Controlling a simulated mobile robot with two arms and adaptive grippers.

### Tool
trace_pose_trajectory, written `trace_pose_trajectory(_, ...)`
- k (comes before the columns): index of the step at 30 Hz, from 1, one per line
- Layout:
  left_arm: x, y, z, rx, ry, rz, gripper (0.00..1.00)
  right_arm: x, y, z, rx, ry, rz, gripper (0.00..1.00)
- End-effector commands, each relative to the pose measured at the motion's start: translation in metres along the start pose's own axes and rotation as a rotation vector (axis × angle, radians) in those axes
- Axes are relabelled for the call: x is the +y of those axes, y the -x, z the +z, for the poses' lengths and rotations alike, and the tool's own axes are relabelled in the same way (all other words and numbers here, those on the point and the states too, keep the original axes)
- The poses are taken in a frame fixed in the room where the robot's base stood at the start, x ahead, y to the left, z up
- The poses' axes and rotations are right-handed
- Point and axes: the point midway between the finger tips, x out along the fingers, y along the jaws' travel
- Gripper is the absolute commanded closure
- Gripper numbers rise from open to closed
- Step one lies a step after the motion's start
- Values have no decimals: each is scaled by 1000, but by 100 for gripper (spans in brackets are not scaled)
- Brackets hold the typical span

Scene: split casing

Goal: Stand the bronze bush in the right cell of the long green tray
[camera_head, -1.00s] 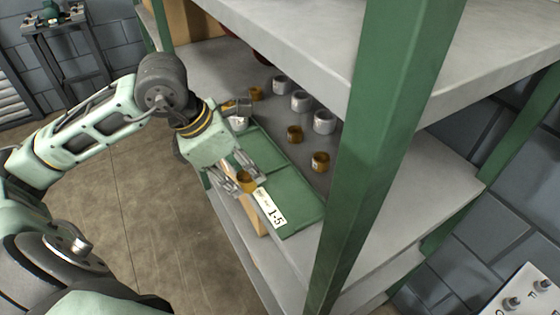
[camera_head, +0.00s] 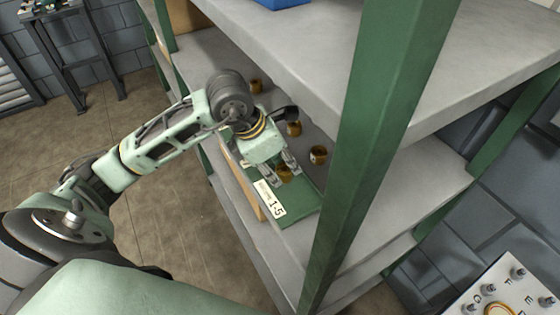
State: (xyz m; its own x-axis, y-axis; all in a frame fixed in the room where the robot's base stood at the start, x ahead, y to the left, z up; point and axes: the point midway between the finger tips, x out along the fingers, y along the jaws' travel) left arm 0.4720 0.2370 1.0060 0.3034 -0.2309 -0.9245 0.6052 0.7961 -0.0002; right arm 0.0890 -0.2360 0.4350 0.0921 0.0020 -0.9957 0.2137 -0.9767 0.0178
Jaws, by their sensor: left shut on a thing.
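My left gripper (camera_head: 281,171) is shut on a bronze bush (camera_head: 285,173), a small golden-brown ring. It holds the bush over the long green tray (camera_head: 297,205), short of the tray's near right end. I cannot tell whether the bush touches the tray floor. The tray lies on the middle shelf and has a white label (camera_head: 269,198) reading 1-5 on its front. My wrist covers the far part of the tray and its divider. My right gripper is not in view.
More bronze bushes stand behind the tray: one at the back (camera_head: 256,86), one in the middle (camera_head: 294,128), one nearer (camera_head: 318,154). A green shelf post (camera_head: 362,150) rises right of the tray.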

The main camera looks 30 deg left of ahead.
Motion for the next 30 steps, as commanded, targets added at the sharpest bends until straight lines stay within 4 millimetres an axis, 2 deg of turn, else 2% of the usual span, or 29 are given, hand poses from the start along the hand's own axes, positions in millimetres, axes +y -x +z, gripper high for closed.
trace_pose_trajectory(10,0,-3,-1,-4,0,2,100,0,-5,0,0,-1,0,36)
trace_pose_trajectory(11,0,-4,-1,-2,0,1,72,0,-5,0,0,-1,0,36)
trace_pose_trajectory(17,0,-2,-1,-1,0,0,54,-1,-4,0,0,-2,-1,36)
trace_pose_trajectory(26,0,-2,-1,-1,0,0,54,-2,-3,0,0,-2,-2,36)
trace_pose_trajectory(30,1,4,1,-3,0,2,54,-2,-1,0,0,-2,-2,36)
